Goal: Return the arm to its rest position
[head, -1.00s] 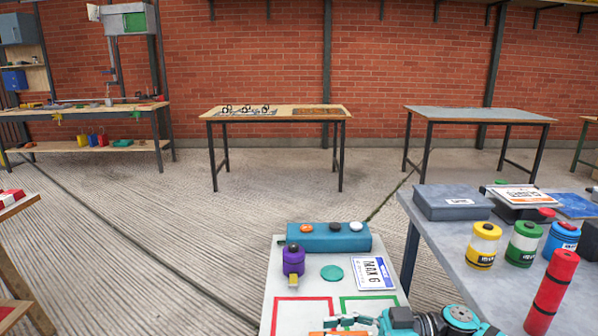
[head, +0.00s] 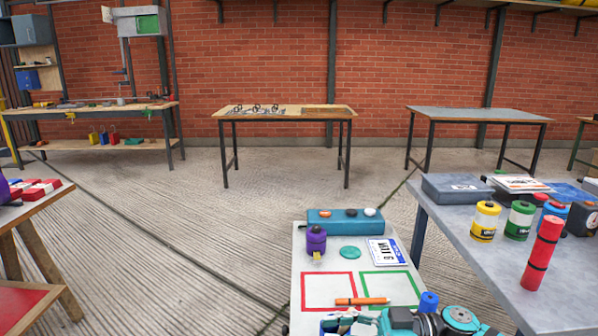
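My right arm comes in along the bottom edge, in from the right, over the near end of a white board. Its gripper (head: 336,322) points left and is partly cut off by the frame, so I cannot tell whether it is open or shut. An orange marker-like stick (head: 361,301) lies on the board (head: 308,262) just beyond the gripper, across the red and green outlined squares. It looks apart from the fingers. My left gripper is not in view.
On the board are a teal block with buttons (head: 325,226), a purple canister (head: 316,241), a teal disc (head: 350,253) and a plate label (head: 389,251). A blue cap-like object (head: 428,302) stands beside my arm. A grey table (head: 455,225) with several canisters is at right.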

